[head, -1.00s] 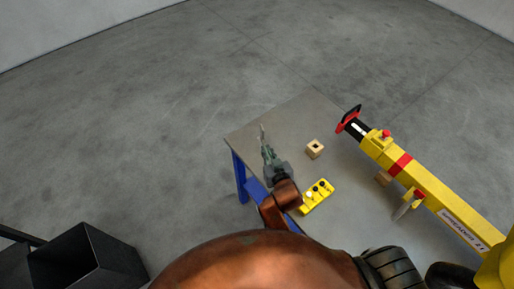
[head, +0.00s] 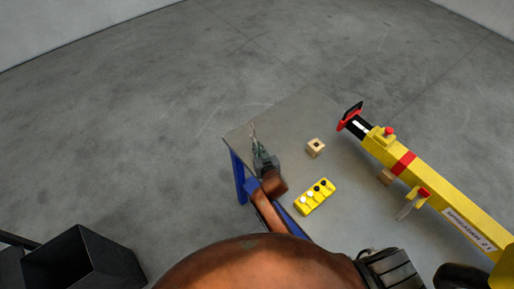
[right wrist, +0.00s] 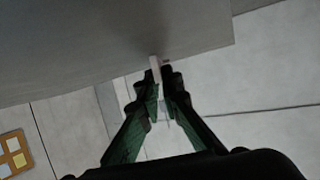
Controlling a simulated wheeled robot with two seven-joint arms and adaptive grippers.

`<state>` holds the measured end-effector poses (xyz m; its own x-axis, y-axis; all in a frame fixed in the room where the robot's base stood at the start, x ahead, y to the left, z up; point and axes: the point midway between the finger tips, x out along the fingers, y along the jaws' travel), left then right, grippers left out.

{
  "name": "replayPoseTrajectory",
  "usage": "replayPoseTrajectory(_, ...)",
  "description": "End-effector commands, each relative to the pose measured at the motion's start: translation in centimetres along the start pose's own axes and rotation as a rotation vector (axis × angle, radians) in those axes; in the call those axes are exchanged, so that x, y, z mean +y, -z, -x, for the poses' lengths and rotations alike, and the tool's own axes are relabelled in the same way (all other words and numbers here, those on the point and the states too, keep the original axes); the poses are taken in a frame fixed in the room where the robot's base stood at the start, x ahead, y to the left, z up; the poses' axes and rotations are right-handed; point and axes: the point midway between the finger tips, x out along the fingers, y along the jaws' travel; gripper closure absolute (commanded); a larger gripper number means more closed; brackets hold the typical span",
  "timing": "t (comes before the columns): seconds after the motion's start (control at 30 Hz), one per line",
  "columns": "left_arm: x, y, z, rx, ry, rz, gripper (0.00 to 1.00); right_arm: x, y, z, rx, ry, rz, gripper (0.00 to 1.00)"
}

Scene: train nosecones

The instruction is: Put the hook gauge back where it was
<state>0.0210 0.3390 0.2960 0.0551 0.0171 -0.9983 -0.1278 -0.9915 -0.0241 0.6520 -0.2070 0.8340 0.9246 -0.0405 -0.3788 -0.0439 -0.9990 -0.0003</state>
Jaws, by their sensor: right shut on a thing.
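My right gripper (head: 258,146) is shut on a thin pale piece, the hook gauge (head: 253,131), over the table's far-left corner. The gauge also shows in the right wrist view (right wrist: 156,69), between the dark green fingertips (right wrist: 165,76). Its shape is too small to make out, and I cannot tell whether it touches the table. A small wooden block (head: 316,154) with a dark square opening stands on the table to the right of the gripper. My left gripper is not in view.
The grey table (head: 284,120) has blue legs. A yellow remote (head: 315,197) lies near its front left. A long yellow spreader bar (head: 440,193) lies on the right, with a second wooden block (head: 386,177) beside it. A black bin (head: 85,262) stands at lower left.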

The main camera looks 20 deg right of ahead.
Motion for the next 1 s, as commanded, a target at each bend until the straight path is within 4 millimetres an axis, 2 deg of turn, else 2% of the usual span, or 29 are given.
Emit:
replayPoseTrajectory(0.3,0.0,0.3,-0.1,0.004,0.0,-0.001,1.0,0.0,-0.2,-0.1,0.002,0.0,0.0,1.0)
replayPoseTrajectory(0.33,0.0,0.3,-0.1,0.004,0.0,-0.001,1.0,0.0,-0.2,-0.1,0.001,0.0,0.0,0.94)
replayPoseTrajectory(0.6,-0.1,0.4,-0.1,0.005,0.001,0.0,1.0,0.0,-0.1,-0.1,0.001,0.0,0.0,0.77)
replayPoseTrajectory(0.9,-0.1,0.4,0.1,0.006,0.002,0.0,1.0,0.0,0.2,0.1,0.003,0.0,0.001,0.77)
replayPoseTrajectory(1.0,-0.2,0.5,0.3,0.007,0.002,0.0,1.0,-0.1,0.2,1.0,0.002,0.001,-0.001,0.77)
